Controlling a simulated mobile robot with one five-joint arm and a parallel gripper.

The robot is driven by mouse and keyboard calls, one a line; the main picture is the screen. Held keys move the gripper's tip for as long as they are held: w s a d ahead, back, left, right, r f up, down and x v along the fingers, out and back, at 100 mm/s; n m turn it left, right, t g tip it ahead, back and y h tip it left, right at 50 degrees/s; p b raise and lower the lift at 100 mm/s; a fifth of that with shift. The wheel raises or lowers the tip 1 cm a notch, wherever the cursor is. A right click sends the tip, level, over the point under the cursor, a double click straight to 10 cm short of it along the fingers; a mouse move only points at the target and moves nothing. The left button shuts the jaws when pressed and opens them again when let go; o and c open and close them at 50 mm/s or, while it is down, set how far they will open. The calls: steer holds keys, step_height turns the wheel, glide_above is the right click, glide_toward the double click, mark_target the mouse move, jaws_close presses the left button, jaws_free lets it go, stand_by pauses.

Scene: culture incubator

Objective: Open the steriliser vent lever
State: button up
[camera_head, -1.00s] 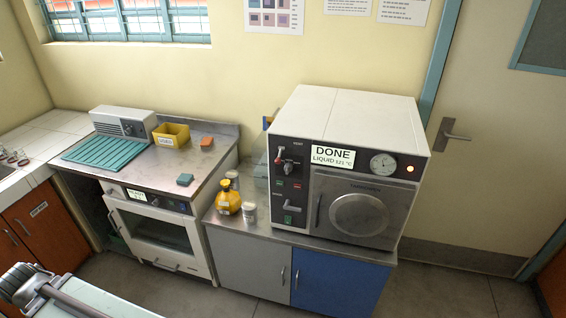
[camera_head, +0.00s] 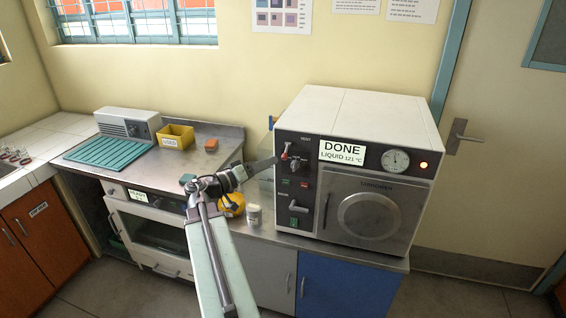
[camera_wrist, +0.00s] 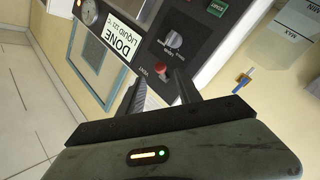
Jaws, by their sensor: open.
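The steriliser (camera_head: 318,112) is a white box with a dark front panel, a round-windowed door and a display reading DONE, LIQUID 121 °C. Its vent lever (camera_head: 285,155) has a red tip and sits at the panel's upper left, under the VENT label. My gripper (camera_head: 274,162) reaches in from the left, its fingers close to the lever. In the wrist view my gripper (camera_wrist: 158,84) is open, and the lever's red tip (camera_wrist: 161,70) shows between the fingertips. I cannot tell whether they touch it. The lower part of the lever is hidden there.
A grey selector knob (camera_head: 295,167) sits just beside the lever, with a handle (camera_head: 298,207) lower on the panel. A yellow bin (camera_head: 175,136) is farther left.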

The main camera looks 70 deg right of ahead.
mark_target(284, 156)
steer(key=x, duration=0.7)
steer(key=shift+s+d, duration=0.15)
steer(key=shift+d, duration=0.15)
